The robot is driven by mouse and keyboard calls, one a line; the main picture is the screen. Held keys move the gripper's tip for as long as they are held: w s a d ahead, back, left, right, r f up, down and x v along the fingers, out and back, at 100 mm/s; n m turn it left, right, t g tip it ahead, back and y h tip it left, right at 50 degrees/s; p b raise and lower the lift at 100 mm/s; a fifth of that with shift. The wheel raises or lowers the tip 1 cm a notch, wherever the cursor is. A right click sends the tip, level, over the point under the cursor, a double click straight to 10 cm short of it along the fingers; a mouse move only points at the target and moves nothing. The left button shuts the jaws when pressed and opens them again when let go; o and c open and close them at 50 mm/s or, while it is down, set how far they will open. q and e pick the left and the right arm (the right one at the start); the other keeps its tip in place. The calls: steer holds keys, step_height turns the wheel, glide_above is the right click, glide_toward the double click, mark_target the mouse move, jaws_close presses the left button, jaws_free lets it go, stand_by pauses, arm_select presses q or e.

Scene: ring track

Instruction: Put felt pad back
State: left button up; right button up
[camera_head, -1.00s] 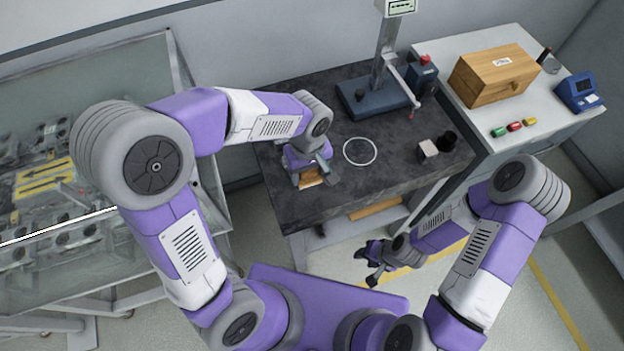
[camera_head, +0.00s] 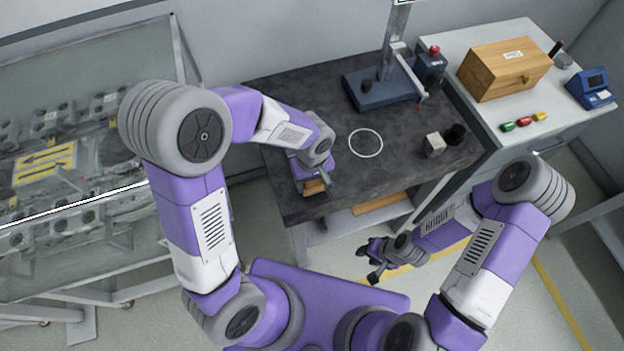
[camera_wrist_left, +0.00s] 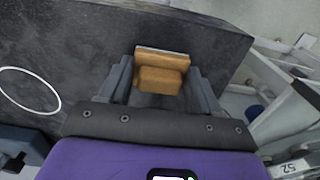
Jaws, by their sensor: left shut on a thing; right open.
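The felt pad (camera_wrist_left: 163,62), a small wood-coloured block with a raised grip and a thin pale layer along one edge, is between the fingers of my left gripper (camera_wrist_left: 165,82). In the head view the pad (camera_head: 314,187) shows under my left gripper (camera_head: 318,182), over the left front part of the dark bench (camera_head: 290,105). I cannot tell whether it touches the top. The pad's underside is hidden. My right gripper (camera_head: 372,262) is open and empty, low in front of the bench.
A white ring outline (camera_head: 366,143) marks the bench top. A blue-based stand (camera_head: 380,92) is behind it. A grey block (camera_head: 433,146) and black cylinder (camera_head: 454,134) sit to the right. A side table holds a wooden box (camera_head: 503,70). A glass-sided case (camera_head: 85,190) stands left.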

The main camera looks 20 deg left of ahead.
arm_select(q)
steer(key=o, duration=1.1)
steer(key=shift+f, duration=0.15)
steer(key=shift+r, duration=0.2)
step_height(320, 180, up, 12)
steer(key=p, duration=0.3)
steer(key=shift+s, duration=0.1)
